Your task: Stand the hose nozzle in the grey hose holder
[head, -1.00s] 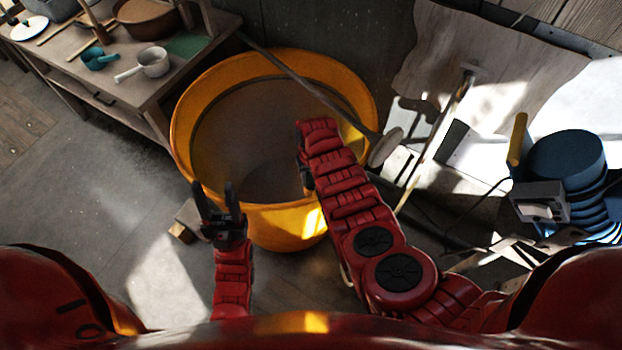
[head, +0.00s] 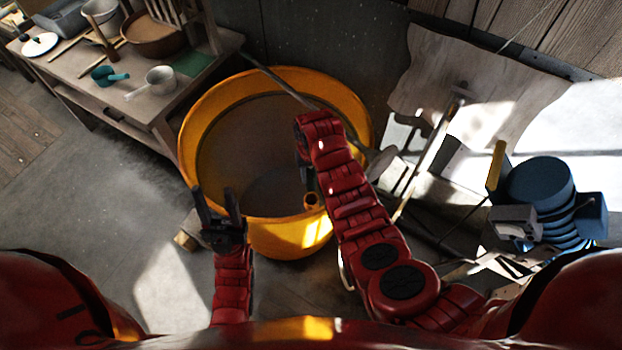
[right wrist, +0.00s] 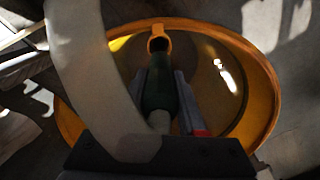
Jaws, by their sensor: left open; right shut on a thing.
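The hose nozzle has a dark green body (right wrist: 160,88) and an orange ring at its tip. My right gripper (right wrist: 161,78) is shut on it, with a finger on either side. A pale hose (right wrist: 82,65) curves beside the gripper in the right wrist view. My left gripper (head: 217,205) is open and empty at the tub's left near rim. I cannot make out the grey hose holder for certain.
The large yellow tub (head: 192,150) stands ahead. A pole leans across its back right rim. A workbench (head: 150,105) with a basin and dippers is at the left. Blue rounded equipment (head: 540,185) with a grey box (head: 515,222) stands at the right. Floor at the left is clear.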

